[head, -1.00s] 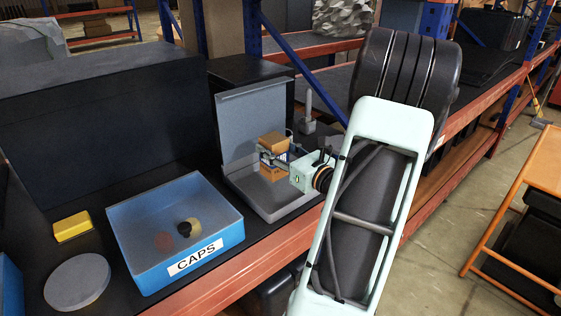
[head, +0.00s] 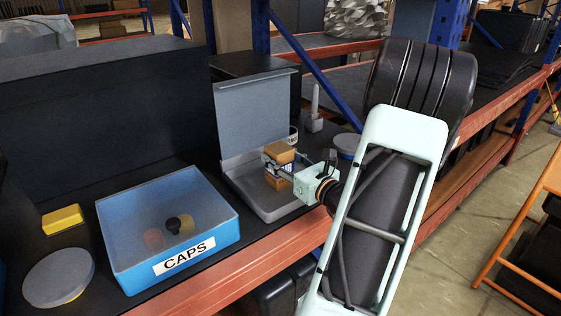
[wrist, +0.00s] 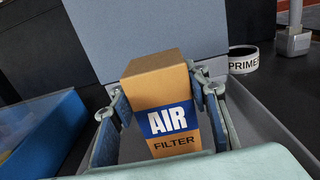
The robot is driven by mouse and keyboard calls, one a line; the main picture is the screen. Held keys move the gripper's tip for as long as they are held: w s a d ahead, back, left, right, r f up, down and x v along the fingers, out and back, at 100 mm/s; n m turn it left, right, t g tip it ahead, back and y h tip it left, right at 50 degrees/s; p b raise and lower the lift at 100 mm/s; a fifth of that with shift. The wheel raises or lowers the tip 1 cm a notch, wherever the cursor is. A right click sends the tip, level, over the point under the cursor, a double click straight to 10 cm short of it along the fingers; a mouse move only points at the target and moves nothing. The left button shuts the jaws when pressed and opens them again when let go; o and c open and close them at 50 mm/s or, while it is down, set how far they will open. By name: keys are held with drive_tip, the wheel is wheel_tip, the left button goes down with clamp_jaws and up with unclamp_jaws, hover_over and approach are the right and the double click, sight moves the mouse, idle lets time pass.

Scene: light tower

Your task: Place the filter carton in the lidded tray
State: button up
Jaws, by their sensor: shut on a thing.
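The filter carton, a brown box with a blue band, stands upright in my gripper in the wrist view (wrist: 168,95). In the head view the carton (head: 279,153) is partly hidden by the fingers. My gripper (head: 277,167) is shut on it, one finger on each side. The lidded tray (head: 285,212) is grey, with its lid (head: 258,112) raised at the back. The carton is over or inside the tray; I cannot tell whether it touches the floor.
A blue CAPS bin (head: 125,250) with a few small round things stands left of the tray. A yellow block (head: 62,219) and a round grey-topped tin (head: 58,278) lie farther left. A PRIMER container (wrist: 243,60) and a post on a base (head: 315,118) stand behind right.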

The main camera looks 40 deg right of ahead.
drive_tip(key=o, duration=1.3)
drive_tip(key=shift+s+r, duration=0.1)
drive_tip(key=shift+s, duration=0.05)
drive_tip(key=s, duration=0.4)
drive_tip(key=s+a, duration=0.1)
drive_tip(key=s, duration=0.6)
drive_tip(key=shift+s+a, duration=0.25)
drive_tip(key=shift+s, duration=0.05)
